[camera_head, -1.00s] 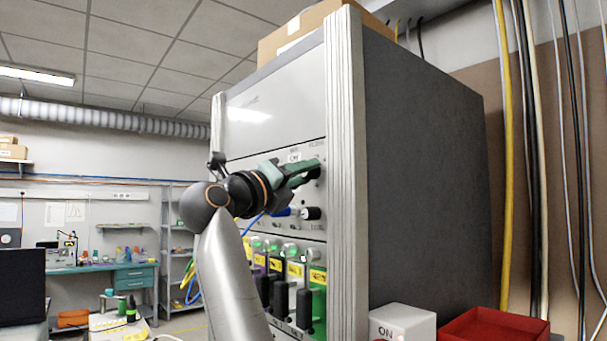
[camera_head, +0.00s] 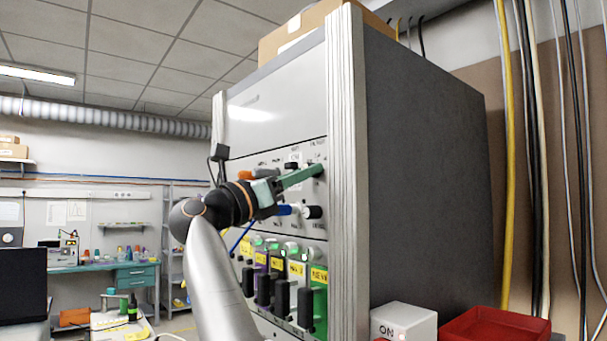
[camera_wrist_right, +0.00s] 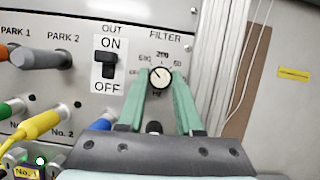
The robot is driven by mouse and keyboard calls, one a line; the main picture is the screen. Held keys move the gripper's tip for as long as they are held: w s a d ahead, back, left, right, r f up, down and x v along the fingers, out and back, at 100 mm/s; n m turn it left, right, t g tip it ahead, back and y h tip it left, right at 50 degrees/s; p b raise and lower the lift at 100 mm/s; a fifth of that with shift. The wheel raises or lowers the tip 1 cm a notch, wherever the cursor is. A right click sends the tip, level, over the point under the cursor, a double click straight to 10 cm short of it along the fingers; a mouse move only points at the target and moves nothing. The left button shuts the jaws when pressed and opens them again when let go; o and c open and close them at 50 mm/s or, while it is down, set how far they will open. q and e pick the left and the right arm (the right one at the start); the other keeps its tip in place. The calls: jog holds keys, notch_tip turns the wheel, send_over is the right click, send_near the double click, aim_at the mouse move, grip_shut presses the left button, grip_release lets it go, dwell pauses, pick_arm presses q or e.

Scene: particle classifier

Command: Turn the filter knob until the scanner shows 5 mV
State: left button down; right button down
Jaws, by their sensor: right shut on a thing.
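The filter knob (camera_wrist_right: 160,77) is a small round white-faced dial with a black rim, under the word FILTER on the grey panel (camera_wrist_right: 65,95). My right gripper (camera_wrist_right: 160,80) has its two green fingers on either side of the knob, shut on it. In the head view, the right gripper (camera_head: 318,170) reaches the upper right of the panel from the left, and its fingers hide the knob there. No readable scanner value shows. My left gripper is not in view.
An ON/OFF switch (camera_wrist_right: 108,64) sits left of the knob. Several cable plugs, such as the yellow one (camera_wrist_right: 42,124), stick out at lower left. Black-handled modules (camera_head: 305,305) stand below. An ON box (camera_head: 403,322) and red tray (camera_head: 495,325) are at lower right.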

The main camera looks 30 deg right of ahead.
jog(key=shift+m, duration=0.5)
jog(key=c, duration=0.6)
grip_release()
jog(key=b+v, duration=0.1)
jog(key=v, duration=1.1)
jog(key=shift+w+a+f, duration=0.1)
jog(key=shift+w+a, duration=0.05)
jog(key=shift+a, duration=0.15)
